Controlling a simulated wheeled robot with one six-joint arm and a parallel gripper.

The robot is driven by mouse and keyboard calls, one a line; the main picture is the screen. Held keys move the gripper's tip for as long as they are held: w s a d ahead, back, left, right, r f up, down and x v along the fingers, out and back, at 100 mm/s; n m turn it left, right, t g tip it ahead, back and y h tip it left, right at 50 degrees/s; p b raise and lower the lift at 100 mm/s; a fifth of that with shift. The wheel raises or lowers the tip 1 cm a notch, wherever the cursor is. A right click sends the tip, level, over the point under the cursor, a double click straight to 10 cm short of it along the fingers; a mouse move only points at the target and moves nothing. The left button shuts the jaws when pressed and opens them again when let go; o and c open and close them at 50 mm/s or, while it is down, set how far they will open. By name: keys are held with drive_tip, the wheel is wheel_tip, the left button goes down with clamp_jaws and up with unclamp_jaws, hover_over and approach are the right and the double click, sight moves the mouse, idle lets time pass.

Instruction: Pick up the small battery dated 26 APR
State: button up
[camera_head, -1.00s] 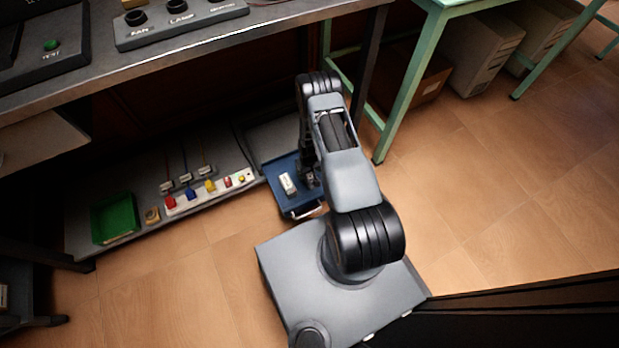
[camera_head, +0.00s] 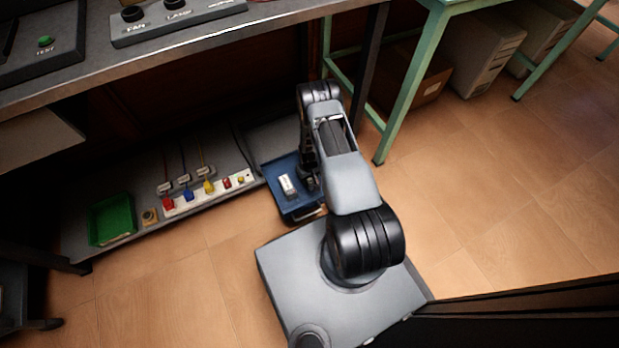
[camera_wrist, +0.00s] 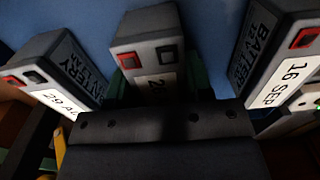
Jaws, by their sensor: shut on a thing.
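My gripper (camera_wrist: 160,88) is shut on the middle small grey battery (camera_wrist: 150,42), with green finger parts at its two sides. This battery has a red and a black terminal; its white label starts with a 2 and the rest is hidden behind my gripper. A battery with a label starting "29 A" (camera_wrist: 60,72) is at the left, and one labelled "16 SEP" (camera_wrist: 275,62) is at the right. In the head view my gripper (camera_head: 311,182) is low over the blue tray (camera_head: 298,212), mostly hidden by my arm. One pale battery (camera_head: 288,184) shows beside it.
A shelf under the bench holds a green bin (camera_head: 111,220) and a white strip with coloured plugs (camera_head: 210,193) left of the tray. The metal bench top (camera_head: 230,38) overhangs behind. A green table leg (camera_head: 400,100) stands at the right. Wooden floor (camera_head: 480,190) is open there.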

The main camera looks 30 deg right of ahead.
drive_tip(key=c, duration=0.4)
drive_tip(key=shift+c, duration=0.2)
